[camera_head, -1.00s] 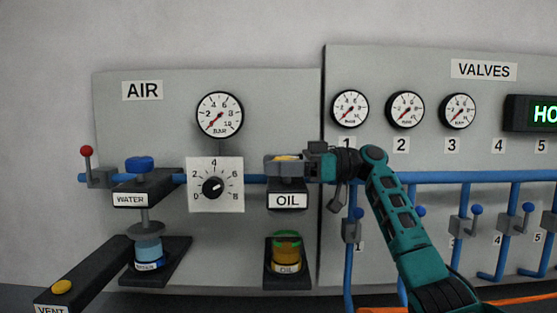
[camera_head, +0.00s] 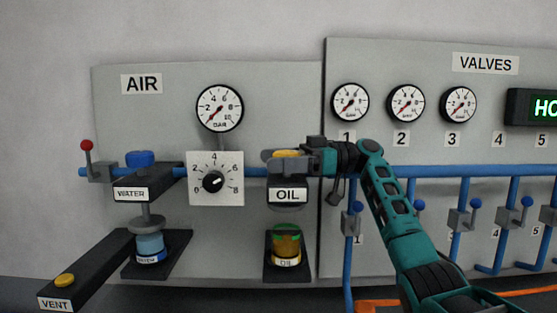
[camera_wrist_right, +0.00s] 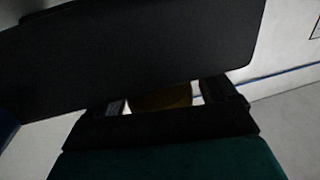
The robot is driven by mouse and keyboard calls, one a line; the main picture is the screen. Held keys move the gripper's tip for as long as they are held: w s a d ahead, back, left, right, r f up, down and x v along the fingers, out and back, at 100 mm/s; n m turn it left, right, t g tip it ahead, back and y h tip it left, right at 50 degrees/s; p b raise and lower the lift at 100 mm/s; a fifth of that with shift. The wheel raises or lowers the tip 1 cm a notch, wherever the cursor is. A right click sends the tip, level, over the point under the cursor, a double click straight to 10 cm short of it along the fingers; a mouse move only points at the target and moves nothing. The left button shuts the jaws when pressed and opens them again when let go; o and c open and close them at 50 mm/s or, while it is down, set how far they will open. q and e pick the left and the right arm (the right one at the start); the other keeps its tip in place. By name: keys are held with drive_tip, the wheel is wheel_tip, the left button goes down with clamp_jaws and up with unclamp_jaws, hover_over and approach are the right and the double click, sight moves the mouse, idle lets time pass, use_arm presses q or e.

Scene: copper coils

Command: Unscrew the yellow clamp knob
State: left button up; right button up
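The yellow clamp knob (camera_head: 287,153) is on top of the dark unit labelled OIL (camera_head: 289,195), on the blue pipe. My right gripper (camera_head: 282,161) reaches in from the right at the knob's height. One grey finger is in front of the knob and hides much of it. In the right wrist view the dim knob (camera_wrist_right: 162,97) lies between the two fingers, with narrow pale gaps at both sides, so the gripper looks open around it. A large dark shape covers much of that view. My left gripper is in no view.
An amber oil bowl (camera_head: 286,243) with a green top stands below the OIL unit. A dial (camera_head: 213,183) and a WATER unit (camera_head: 144,189) are to the left. Gauges and blue valve pipes (camera_head: 515,205) are to the right. A VENT box (camera_head: 88,271) juts out at lower left.

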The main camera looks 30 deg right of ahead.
drive_tip(key=shift+d, duration=0.1)
drive_tip(key=v, duration=1.2)
drive_tip(key=shift+d+b, duration=0.4)
drive_tip(key=shift+s, duration=0.2)
